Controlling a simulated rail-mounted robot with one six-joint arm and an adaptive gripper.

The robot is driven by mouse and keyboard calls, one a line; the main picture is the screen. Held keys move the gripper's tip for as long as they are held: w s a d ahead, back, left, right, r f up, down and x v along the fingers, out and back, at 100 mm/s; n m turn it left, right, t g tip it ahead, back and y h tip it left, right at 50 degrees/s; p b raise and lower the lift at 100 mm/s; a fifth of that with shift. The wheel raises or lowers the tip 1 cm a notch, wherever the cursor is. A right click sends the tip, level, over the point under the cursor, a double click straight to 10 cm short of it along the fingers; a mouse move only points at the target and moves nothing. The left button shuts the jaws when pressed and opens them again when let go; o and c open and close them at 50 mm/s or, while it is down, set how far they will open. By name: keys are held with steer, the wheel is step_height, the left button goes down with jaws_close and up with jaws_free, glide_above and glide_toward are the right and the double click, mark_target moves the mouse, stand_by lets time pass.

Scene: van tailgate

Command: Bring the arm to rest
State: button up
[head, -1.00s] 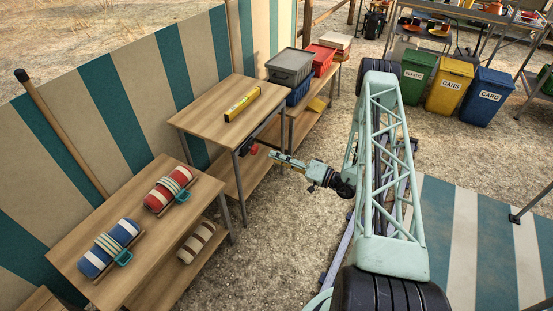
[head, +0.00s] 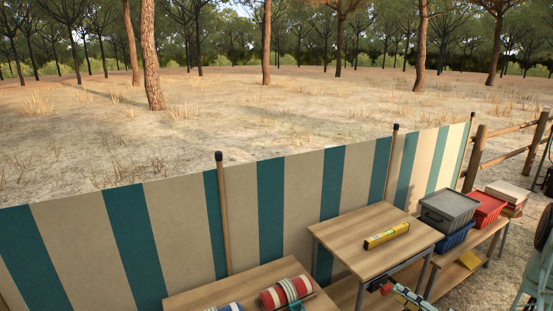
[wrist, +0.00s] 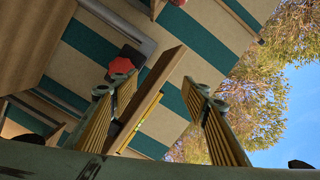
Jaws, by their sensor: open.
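My gripper (head: 397,290) shows low at the right of the head view, with most of my arm below the frame. It is beside the front edge of the wooden table (head: 345,235), near a red object (head: 386,288) at that edge. In the wrist view my gripper (wrist: 155,88) is open, its two ribbed fingers apart with nothing held. The table's edge (wrist: 165,70) shows between and beyond the fingers, and the red object (wrist: 122,65) is past the left finger. I cannot tell the exact gap to the table.
A yellow level (head: 386,236) lies on the table. A grey crate (head: 448,208), a red crate (head: 484,208) and a blue crate (head: 455,236) stand on a bench to the right. A rolled red striped blanket (head: 286,292) is on the nearer table. A striped windbreak (head: 290,205) runs behind.

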steer(key=a+r+n+g+y, duration=0.2)
steer(key=a+r+g, duration=0.1)
steer(key=a+r, duration=0.4)
steer(key=a+r+n+g+y, duration=0.1)
steer(key=a+r+g+y, duration=0.3)
steer(key=r, duration=0.6)
steer(key=s+a+r+n+g+h, duration=0.1)
steer(key=s+a+r+g, duration=0.1)
steer(key=s+a+r, duration=0.4)
steer(key=s+a+r+n+g+h, duration=0.1)
steer(key=s+a+r+g+h, duration=0.2)
steer(key=a+r, duration=0.5)
steer(key=s+a+r+n+g+h, duration=0.1)
steer(key=s+a+r+h, duration=0.15)
steer(key=s+r, duration=0.4)
steer(key=s+a+r+g+h, duration=0.1)
steer(key=s+a+r, duration=0.2)
steer(key=s, duration=0.6)
steer(key=s+a+r+n+g+h, duration=0.15)
steer(key=s+r, duration=0.25)
steer(key=s, duration=0.4)
steer(key=s+d+r+m+t+h, duration=0.1)
steer(key=s+d+r+t+h, duration=0.1)
steer(key=s, duration=0.6)
steer(key=s+d+r+m+t+h, duration=0.1)
steer(key=s+d+r+t+h, duration=0.2)
steer(key=s+r+h, duration=0.2)
steer(key=shift+s+d, duration=0.15)
steer(key=shift+s, duration=1.55)
steer(key=shift+r, duration=0.15)
